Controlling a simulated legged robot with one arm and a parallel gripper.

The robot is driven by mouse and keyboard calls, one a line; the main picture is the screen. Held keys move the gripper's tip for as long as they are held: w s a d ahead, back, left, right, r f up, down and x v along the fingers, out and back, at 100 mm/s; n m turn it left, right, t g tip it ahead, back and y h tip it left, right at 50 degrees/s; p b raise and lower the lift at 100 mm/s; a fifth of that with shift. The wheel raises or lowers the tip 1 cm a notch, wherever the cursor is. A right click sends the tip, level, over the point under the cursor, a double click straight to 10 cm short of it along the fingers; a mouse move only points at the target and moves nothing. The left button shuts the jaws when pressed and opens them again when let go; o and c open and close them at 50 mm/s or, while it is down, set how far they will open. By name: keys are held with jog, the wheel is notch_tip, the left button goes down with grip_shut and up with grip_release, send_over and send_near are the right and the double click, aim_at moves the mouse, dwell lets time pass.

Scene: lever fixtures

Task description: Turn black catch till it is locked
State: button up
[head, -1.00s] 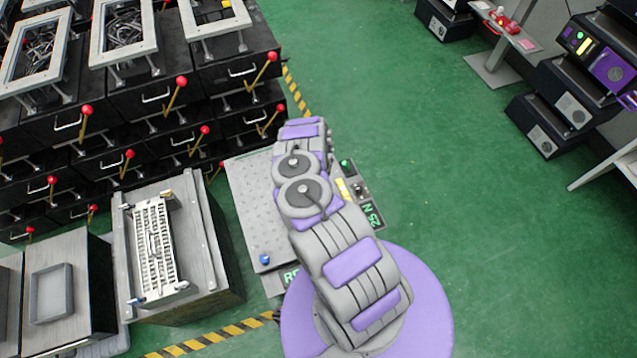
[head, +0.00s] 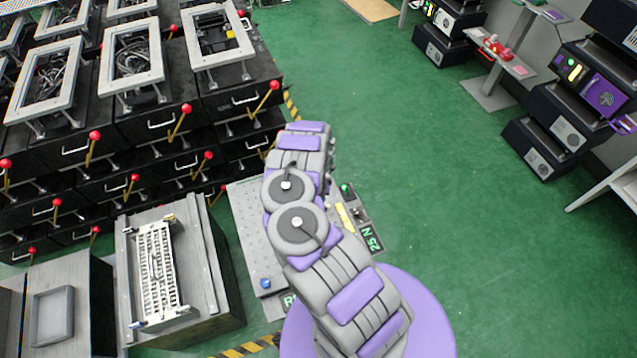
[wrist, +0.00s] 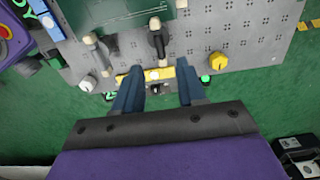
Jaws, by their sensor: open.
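A dark lever that looks like the black catch (wrist: 158,44) stands on the grey perforated panel in the wrist view, with a cream knob near its upper end. Whether it is locked cannot be told. My gripper (wrist: 159,68) is open, its two blue-grey fingers apart just below the lever in the picture. Nothing is seen held between them. In the head view my arm hides the catch and my gripper's fingers.
Black boxes with red-knobbed levers (head: 180,120) stand at left in the head view.

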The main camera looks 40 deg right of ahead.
notch_tip(320, 180, up, 6)
jog(key=p, duration=0.2)
jog(key=shift+r, duration=0.15)
jog(key=shift+s, duration=0.15)
dwell(0.4)
